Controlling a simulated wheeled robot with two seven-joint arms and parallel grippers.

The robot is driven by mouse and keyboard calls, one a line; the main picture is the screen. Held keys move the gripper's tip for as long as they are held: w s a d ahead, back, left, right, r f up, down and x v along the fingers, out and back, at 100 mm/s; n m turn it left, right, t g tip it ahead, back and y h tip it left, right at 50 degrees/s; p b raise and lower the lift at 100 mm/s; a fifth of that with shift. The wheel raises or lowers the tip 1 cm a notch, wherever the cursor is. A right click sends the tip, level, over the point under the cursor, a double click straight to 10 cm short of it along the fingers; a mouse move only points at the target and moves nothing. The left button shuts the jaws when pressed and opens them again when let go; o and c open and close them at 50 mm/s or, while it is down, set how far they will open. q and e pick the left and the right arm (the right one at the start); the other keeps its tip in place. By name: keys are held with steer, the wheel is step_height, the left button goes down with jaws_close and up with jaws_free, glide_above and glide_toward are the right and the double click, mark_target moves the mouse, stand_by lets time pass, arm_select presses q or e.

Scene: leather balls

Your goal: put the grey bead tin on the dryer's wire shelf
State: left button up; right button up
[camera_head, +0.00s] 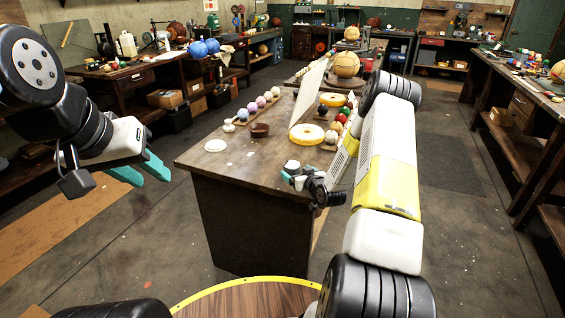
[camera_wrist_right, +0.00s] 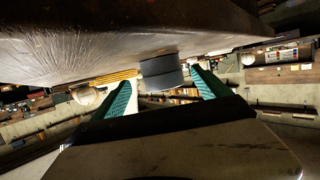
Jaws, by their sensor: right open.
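The grey bead tin (camera_wrist_right: 162,72) shows in the right wrist view as a short grey cylinder between the two teal fingers of my right gripper, at the table edge. In the head view it seems to be the small pale round thing (camera_head: 292,166) at the table's near right corner. My right gripper (camera_head: 293,180) is open around it, and I cannot tell whether either finger touches it. My left gripper (camera_head: 141,171) is open and empty, left of the table. I cannot make out the dryer's wire shelf; a slanted white panel (camera_head: 311,88) stands behind my right forearm.
The dark wooden table (camera_head: 228,173) carries a white dish (camera_head: 215,145), a brown bowl (camera_head: 259,130), a yellow disc (camera_head: 306,134) and a row of coloured balls (camera_head: 252,107). A large tan ball (camera_head: 346,64) stands further back.

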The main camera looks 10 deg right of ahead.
mark_target(292, 168)
steer(key=x, duration=0.4)
steer(key=shift+w+a, duration=0.25)
steer(key=c, duration=1.7)
steer(key=shift+r, duration=0.2)
